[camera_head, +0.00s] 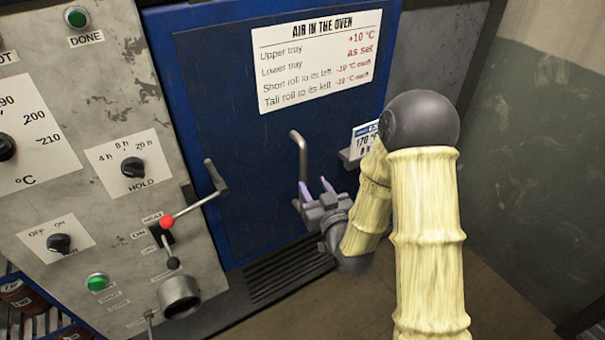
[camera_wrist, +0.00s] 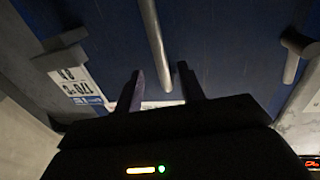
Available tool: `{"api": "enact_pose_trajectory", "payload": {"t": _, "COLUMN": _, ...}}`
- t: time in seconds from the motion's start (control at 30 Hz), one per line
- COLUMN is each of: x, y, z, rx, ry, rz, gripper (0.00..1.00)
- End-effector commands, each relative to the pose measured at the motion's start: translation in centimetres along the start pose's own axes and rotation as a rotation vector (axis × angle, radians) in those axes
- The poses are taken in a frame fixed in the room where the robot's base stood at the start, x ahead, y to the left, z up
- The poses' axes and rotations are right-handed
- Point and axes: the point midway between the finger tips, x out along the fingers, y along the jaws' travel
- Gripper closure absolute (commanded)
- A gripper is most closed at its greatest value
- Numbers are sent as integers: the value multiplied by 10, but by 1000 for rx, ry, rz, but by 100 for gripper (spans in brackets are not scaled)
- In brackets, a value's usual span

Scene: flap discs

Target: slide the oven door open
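The blue oven door (camera_head: 225,130) fills the middle of the head view and looks closed. A grey upright bar handle (camera_head: 302,155) stands on its lower right part. My gripper (camera_head: 316,186) is at the handle's lower end, its two purple fingers pointing toward the door. In the wrist view my gripper (camera_wrist: 160,78) is open, its fingers apart. The handle (camera_wrist: 154,40) comes down from the top edge there, its end showing in the gap between the fingers. I cannot tell whether it is between the fingers or just beyond them; no grip shows.
A grey control panel (camera_head: 100,180) with knobs stands left of the door. A lever with a red knob (camera_head: 167,221) and a grey latch arm (camera_head: 215,178) stick out near the door's left edge. A temperature tag (camera_head: 366,138) is right of the handle. A wall (camera_head: 530,150) bounds the right.

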Motion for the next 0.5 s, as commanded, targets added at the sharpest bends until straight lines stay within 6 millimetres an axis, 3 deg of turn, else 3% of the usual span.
{"api": "enact_pose_trajectory", "payload": {"t": 0.5, "x": 75, "y": 0, "z": -2, "rx": 0, "ry": 1, "rz": 0, "gripper": 61}}
